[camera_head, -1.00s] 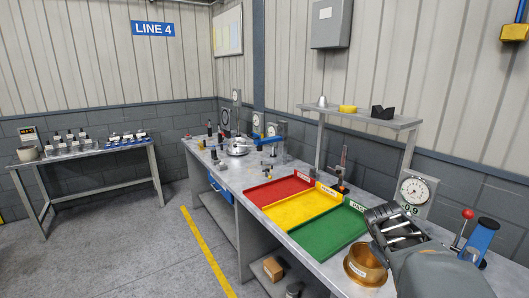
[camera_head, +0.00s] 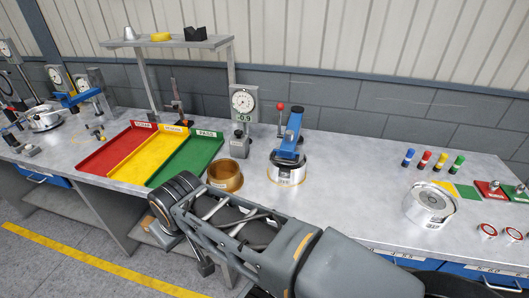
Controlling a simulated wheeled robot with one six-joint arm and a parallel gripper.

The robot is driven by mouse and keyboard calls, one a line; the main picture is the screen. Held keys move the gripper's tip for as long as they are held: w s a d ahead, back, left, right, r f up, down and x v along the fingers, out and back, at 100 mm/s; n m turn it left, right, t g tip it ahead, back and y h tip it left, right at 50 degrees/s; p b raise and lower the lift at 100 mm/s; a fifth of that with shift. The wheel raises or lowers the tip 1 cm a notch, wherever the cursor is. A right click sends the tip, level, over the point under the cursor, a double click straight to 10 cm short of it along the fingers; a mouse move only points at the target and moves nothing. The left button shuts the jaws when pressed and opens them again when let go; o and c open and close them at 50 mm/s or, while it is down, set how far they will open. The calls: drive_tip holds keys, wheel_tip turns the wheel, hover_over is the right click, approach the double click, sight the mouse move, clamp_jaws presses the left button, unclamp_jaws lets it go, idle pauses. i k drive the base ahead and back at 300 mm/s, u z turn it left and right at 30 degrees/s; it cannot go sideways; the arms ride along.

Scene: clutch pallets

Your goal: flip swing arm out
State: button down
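A blue arm (camera_head: 291,140) leans over a round metal fixture (camera_head: 287,171) on the bench, right of centre. A lever with a red knob (camera_head: 280,107) stands beside it. A second blue arm (camera_head: 78,98) reaches over a round metal part (camera_head: 43,119) at the far left station. I cannot tell which of the two is the swing arm. My grey arm crosses the lower middle of the view, in front of the bench. I cannot make out my gripper's fingers.
A brass ring (camera_head: 225,176) and a dial gauge (camera_head: 242,103) stand left of the near fixture. Red, yellow and green trays (camera_head: 187,159) lie further left. A round metal part (camera_head: 431,203) and several coloured pegs are at right. A raised shelf (camera_head: 180,44) stands behind.

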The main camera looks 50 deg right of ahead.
sight(288, 147)
drive_tip(key=z, duration=1.85)
drive_tip(key=k, duration=0.6)
drive_tip(key=u, duration=0.85)
drive_tip(key=i, duration=1.15)
drive_tip(key=u, duration=0.6)
